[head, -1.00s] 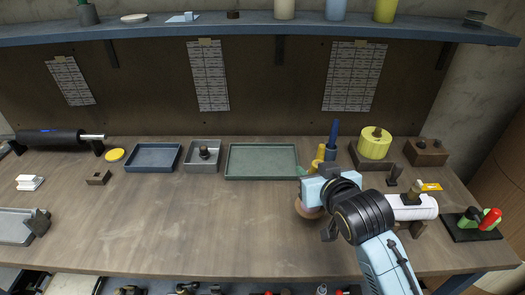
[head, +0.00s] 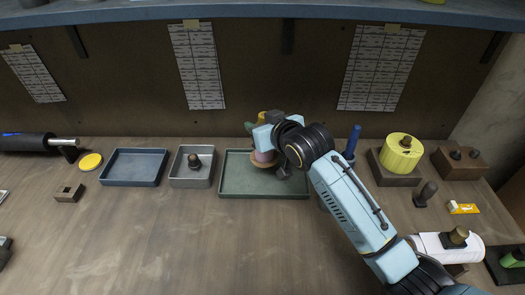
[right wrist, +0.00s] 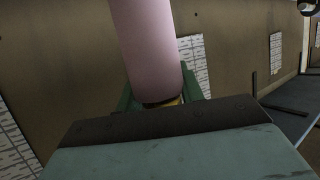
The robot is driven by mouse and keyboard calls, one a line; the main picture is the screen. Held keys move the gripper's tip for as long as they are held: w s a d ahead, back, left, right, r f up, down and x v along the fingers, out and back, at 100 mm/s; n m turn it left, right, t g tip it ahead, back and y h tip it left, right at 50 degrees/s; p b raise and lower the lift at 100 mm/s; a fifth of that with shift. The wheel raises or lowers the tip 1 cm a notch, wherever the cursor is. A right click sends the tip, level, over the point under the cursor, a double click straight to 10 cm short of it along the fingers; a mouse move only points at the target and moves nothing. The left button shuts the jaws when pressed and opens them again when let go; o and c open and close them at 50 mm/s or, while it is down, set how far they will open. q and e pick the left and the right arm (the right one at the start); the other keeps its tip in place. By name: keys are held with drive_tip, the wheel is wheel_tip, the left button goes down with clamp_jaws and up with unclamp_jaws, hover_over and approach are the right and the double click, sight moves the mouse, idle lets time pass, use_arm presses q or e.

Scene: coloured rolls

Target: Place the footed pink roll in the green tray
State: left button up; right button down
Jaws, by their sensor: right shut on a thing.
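In the right wrist view the pink roll (right wrist: 150,45) fills the upper middle. The tray looks empty apart from the roll over it. My left gripper is not in view.
Left of the green tray stand a grey tray (head: 176,181) with a dark knobbed piece and an empty blue tray (head: 124,183). To the right are a yellow roll (head: 400,158) on a dark base and a white roll (head: 430,246). The front middle of the table is clear.

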wheel_tip(320, 180, down, 2)
drive_tip(key=shift+f, duration=0.1)
wheel_tip(320, 180, down, 4)
drive_tip(key=shift+r+b, duration=0.1)
drive_tip(key=shift+b, duration=0.35)
drive_tip(key=c, duration=0.9)
unclamp_jaws()
drive_tip(key=shift+f, duration=0.2)
drive_tip(key=shift+r, duration=0.1)
drive_tip(key=shift+r, duration=0.1)
drive_tip(key=p+v, duration=0.2)
drive_tip(key=v, duration=1)
